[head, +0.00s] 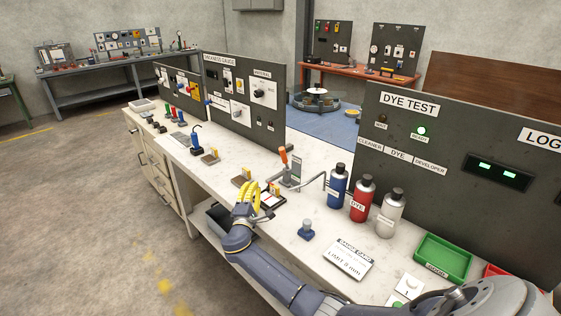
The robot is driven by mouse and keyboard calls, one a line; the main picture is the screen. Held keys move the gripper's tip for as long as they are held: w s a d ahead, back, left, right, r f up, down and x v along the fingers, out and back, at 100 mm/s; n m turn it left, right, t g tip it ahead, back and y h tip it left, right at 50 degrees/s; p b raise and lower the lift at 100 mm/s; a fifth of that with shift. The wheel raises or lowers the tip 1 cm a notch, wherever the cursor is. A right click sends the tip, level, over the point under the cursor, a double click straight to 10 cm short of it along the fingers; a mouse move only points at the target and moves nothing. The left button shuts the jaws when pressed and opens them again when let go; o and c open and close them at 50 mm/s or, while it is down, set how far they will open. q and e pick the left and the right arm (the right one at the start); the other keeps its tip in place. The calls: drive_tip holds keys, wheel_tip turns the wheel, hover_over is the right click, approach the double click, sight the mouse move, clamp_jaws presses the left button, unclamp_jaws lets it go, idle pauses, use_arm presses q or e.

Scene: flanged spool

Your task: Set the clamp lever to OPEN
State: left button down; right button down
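The clamp lever (284,156) has an orange-red grip and stands roughly upright on a small grey metal clamp (291,176) at the middle of the bench. Any OPEN marking is too small to read. My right arm comes in from the lower right, and its wrist with yellow cables is left of and nearer than the clamp. My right gripper (264,212) is small and dark, low over the bench near a dark-framed white pad, apart from the lever grip. Its fingers are too unclear to tell open from shut. My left gripper is out of view.
Blue (337,187), red (362,199) and white (390,215) bottles stand right of the clamp. A blue-grey knobbed piece (306,230), a lettered card (348,258) and a green tray (442,259) are nearer. The dye test panel (455,130) and thickness gauge panel (243,105) rise behind.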

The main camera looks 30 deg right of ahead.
drive_tip(key=w+d+r, duration=0.2)
drive_tip(key=d, duration=0.4)
drive_tip(key=w+d+r, duration=0.2)
drive_tip(key=w+d, duration=0.1)
drive_tip(key=d, duration=0.4)
drive_tip(key=shift+w+r+m+g+h, duration=0.3)
drive_tip(key=shift+w+m+h, duration=0.05)
drive_tip(key=shift+m+h, duration=0.05)
drive_tip(key=shift+w+a, duration=0.1)
drive_tip(key=shift+a, duration=0.05)
